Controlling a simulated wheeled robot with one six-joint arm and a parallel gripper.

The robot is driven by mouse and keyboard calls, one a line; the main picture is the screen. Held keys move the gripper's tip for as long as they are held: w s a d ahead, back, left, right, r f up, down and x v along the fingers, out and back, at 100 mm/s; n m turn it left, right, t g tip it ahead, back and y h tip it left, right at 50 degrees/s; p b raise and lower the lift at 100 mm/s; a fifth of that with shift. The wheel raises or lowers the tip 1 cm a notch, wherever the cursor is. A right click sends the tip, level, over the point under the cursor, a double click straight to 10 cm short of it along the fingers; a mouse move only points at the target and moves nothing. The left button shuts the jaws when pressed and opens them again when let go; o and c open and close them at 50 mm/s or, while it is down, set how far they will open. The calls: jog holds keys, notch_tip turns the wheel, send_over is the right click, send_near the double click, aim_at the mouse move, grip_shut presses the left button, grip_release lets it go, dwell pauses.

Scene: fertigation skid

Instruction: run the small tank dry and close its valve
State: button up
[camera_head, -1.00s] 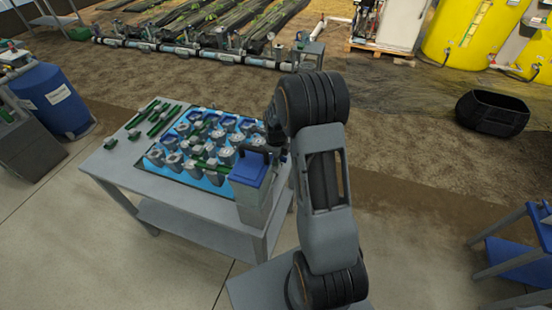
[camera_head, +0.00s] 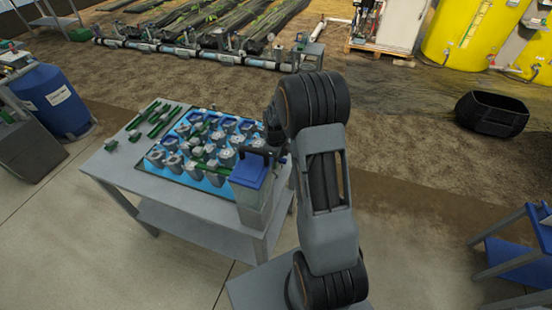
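A small grey tank with a blue lid (camera_head: 251,172) stands upright at the front right corner of a grey table. My arm reaches over from the right, and my gripper (camera_head: 272,152) is at the tank's upper right edge. The gripper is dark, small and largely hidden behind my arm, so I cannot see whether its fingers are open or hold anything. I cannot make out a valve on this tank. A large blue tank (camera_head: 52,100) stands on the floor at the left, and yellow tanks (camera_head: 470,32) stand at the back right.
The grey table (camera_head: 118,166) carries a blue tray (camera_head: 182,172) with several grey cups and green parts. Several green pieces (camera_head: 152,118) lie on the table's back left. A black tub (camera_head: 491,114) sits on the soil at the right. A blue-topped stand (camera_head: 520,262) is at the lower right.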

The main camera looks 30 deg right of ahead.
notch_tip(320, 180, up, 9)
jog(key=p, duration=0.5)
jog(key=shift+r+p, duration=0.1)
jog(key=shift+p, duration=0.25)
